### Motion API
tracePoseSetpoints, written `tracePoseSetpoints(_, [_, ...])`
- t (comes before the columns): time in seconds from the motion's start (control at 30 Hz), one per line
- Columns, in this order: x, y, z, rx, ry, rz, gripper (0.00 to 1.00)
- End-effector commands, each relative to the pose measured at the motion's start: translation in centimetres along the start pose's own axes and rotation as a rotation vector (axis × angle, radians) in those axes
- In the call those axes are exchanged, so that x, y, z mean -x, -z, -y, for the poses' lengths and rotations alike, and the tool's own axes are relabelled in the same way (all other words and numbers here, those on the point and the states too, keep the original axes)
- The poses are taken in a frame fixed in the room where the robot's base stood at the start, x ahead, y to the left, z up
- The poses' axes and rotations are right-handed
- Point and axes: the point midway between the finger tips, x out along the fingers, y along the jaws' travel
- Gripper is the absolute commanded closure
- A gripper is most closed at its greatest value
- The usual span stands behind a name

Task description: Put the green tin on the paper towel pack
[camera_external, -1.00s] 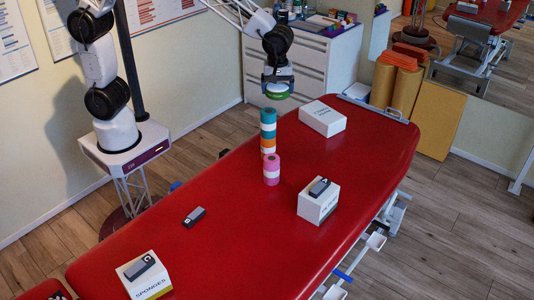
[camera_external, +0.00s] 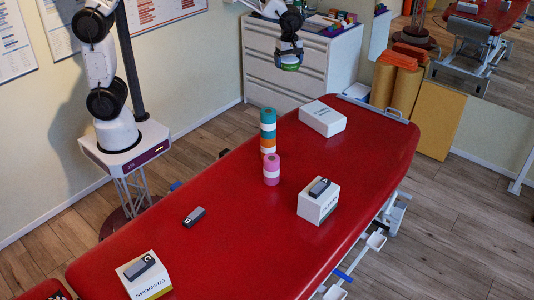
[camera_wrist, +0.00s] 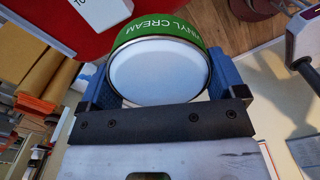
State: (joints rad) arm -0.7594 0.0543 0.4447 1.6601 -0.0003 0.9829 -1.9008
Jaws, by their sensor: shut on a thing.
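My gripper (camera_external: 289,58) is in the air beyond the far end of the red table, in front of the white drawer cabinet. It is shut on the green tin (camera_external: 289,67). The paper towel pack seems to be the white box (camera_external: 323,119) lying flat at the table's far end, below and right of my gripper. A white box (camera_wrist: 104,12) with partly hidden lettering shows in the wrist view.
A teal, white and orange roll stack (camera_external: 268,132) and a pink roll stack (camera_external: 271,170) stand on the red table (camera_external: 240,225). Two white boxes (camera_external: 318,204) (camera_external: 147,275) carry dark blocks. Another dark block (camera_external: 194,217) lies on the table.

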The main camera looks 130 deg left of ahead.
Motion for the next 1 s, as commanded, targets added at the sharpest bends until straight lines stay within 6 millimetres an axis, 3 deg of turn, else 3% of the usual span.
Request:
tracePoseSetpoints(0.13, [0.0, 2.2, -1.1, 0.038, -0.001, 0.000, 0.45])
tracePoseSetpoints(0.7, [-15.3, 1.9, -0.9, 0.033, 0.001, 0.000, 0.45])
tracePoseSetpoints(0.83, [-17.2, 1.8, -0.9, 0.033, 0.000, 0.000, 0.45])
tracePoseSetpoints(1.0, [-18.0, 1.8, -0.9, 0.033, -0.001, 0.000, 0.45])
